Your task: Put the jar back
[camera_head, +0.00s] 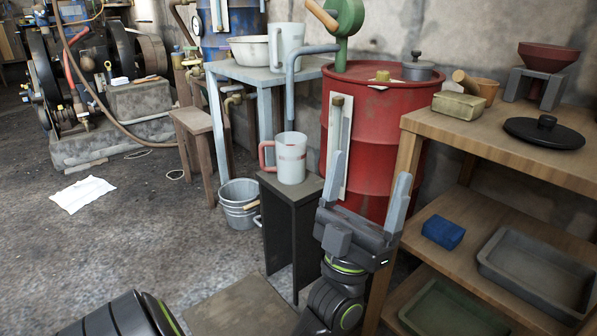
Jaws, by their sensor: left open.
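I cannot tell which jug is the task's jar. My right gripper is not in view.
A wooden shelf (490,120) on the right holds a black lid (543,132), a box (459,106) and trays (541,265). A bucket (239,203) stands left of the dark stand. A hand pump (343,20) rises from the drum. Floor at left is mostly clear.

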